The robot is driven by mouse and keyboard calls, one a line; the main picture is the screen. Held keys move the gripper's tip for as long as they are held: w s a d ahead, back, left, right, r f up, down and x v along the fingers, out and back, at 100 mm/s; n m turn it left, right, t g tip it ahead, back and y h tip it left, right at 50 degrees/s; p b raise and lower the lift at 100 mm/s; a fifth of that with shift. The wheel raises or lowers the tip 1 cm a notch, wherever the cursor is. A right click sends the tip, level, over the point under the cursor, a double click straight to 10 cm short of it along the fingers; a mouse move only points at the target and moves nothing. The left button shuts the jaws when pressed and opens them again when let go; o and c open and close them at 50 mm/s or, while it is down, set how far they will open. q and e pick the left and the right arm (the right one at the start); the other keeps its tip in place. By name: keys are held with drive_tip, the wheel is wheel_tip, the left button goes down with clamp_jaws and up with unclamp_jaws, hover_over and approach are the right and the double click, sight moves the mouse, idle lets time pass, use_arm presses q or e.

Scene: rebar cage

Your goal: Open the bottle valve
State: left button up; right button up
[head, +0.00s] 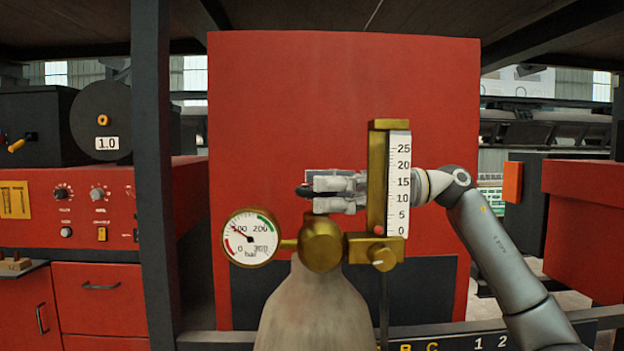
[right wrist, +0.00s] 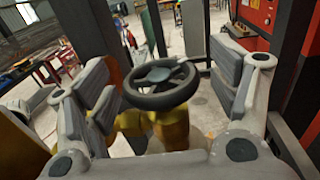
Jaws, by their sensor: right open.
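The bottle (head: 313,310), a pale grey cylinder, stands upright at the bottom middle of the head view. A brass valve body (head: 322,244) sits on its neck. The black valve handwheel (head: 304,191) is above the brass, mostly hidden by my right gripper (head: 325,190). In the right wrist view the handwheel (right wrist: 160,97) lies between the two open fingers of my right gripper (right wrist: 168,82). A gap shows on each side of the wheel, and the fingers look apart from it. My left gripper is not in view.
A round pressure gauge (head: 250,237) sticks out left of the valve. A brass flowmeter with a white scale (head: 398,180) stands right of it, in front of my right gripper. A red panel (head: 344,90) is behind. A dark post (head: 153,180) stands at left.

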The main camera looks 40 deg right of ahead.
drive_tip(key=shift+w+a, duration=0.4)
drive_tip(key=shift+a, duration=0.15)
drive_tip(key=c, duration=1.1)
drive_tip(key=shift+o, duration=0.2)
drive_tip(key=shift+r+n+g+p, duration=0.2)
drive_tip(key=shift+n+g+p, duration=0.15)
drive_tip(key=shift+p, duration=0.55)
drive_tip(key=n+g+y+p, duration=0.1)
drive_tip(key=n+g+p, duration=0.1)
drive_tip(key=g+p, duration=0.2)
drive_tip(key=n+g+y+p, duration=0.2)
drive_tip(key=n+g+p, duration=0.1)
drive_tip(key=g+p, duration=0.1)
drive_tip(key=shift+s+r, duration=0.15)
drive_tip(key=shift+r, duration=0.05)
drive_tip(key=shift+s+f+n+g+p, duration=0.1)
drive_tip(key=shift+f+n+g+p, duration=0.05)
drive_tip(key=shift+n+g+p, duration=0.85)
drive_tip(key=shift+f+n+g+p, duration=0.1)
drive_tip(key=shift+n+g+p, duration=0.4)
drive_tip(key=shift+g, duration=0.75)
drive_tip(key=shift+f+n+g, duration=0.1)
drive_tip(key=shift+n+g, duration=0.35)
drive_tip(key=shift+g, duration=0.15)
drive_tip(key=o, duration=1.1)
drive_tip(key=shift+c, duration=0.2)
